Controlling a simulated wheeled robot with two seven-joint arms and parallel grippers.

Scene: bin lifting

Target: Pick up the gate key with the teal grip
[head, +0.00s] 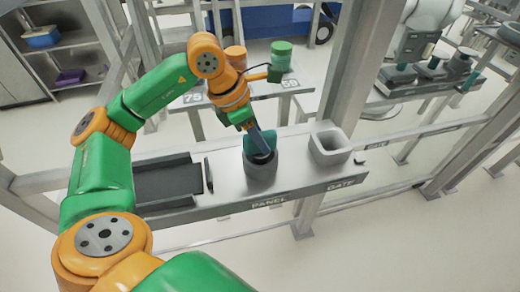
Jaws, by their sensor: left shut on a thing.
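The gate key's teal grip (271,139) shows at the mouth of a dark grey round holder (261,178) on the shelf, above the PANEL label. My left gripper (262,148) reaches down from above and is shut on the teal grip. The gripper's fingers cover part of the grip, and the holder's wall hides whatever lies lower down. I cannot tell whether the key is clear of the holder. My right gripper is not in view.
A light grey square-topped holder (330,150) stands right of the dark one, near the GATE label. A dark tray (168,182) lies to the left. Behind are an orange cylinder (235,56) and a green cylinder (281,56). A grey post (345,75) rises behind the shelf.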

